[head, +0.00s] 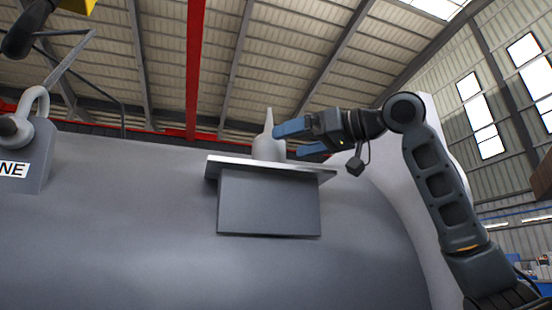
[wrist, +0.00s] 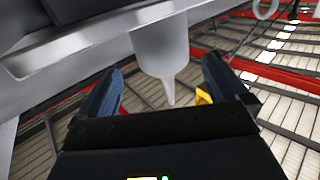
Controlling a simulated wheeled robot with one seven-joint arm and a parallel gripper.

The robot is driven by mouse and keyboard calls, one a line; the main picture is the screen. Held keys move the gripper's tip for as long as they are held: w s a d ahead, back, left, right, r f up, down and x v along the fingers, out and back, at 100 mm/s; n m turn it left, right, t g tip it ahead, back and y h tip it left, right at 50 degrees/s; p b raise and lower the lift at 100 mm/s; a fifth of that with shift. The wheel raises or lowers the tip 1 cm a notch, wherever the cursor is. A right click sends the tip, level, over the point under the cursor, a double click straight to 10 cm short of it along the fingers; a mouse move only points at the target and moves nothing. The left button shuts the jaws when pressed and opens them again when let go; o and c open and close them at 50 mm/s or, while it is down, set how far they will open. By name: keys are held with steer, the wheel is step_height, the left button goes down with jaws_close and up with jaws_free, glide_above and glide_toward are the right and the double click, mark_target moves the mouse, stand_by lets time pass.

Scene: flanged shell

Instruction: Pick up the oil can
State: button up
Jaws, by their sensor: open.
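The oil can (head: 266,148) is pale grey with a rounded body and a thin spout pointing up. It stands upright on a small shelf (head: 232,161) fixed to the large grey shell. My gripper (head: 293,138) is at the can's right side in the head view, its blue fingers pointing left, one finger partly in front of the can. In the wrist view, which is upside down, the can (wrist: 162,50) lies between and just beyond the two open fingers (wrist: 162,82). I cannot tell whether a finger touches it.
The curved grey shell (head: 120,220) fills the space below and around the shelf. A grey block with a shackle (head: 35,150) stands at the left. A yellow and black part (head: 75,5) hangs at the top left.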

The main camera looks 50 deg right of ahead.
mark_target(284, 144)
steer(key=w, duration=0.2)
steer(key=w+p, duration=0.1)
steer(key=w, duration=0.1)
steer(key=w+a+p, duration=0.1)
steer(key=w, duration=0.1)
steer(key=shift+r, duration=0.1)
steer(key=shift+w+a+p, duration=0.1)
steer(key=shift+w+p, duration=0.2)
steer(key=shift+w, duration=0.25)
steer(key=shift+c, duration=0.5)
steer(key=c, duration=1)
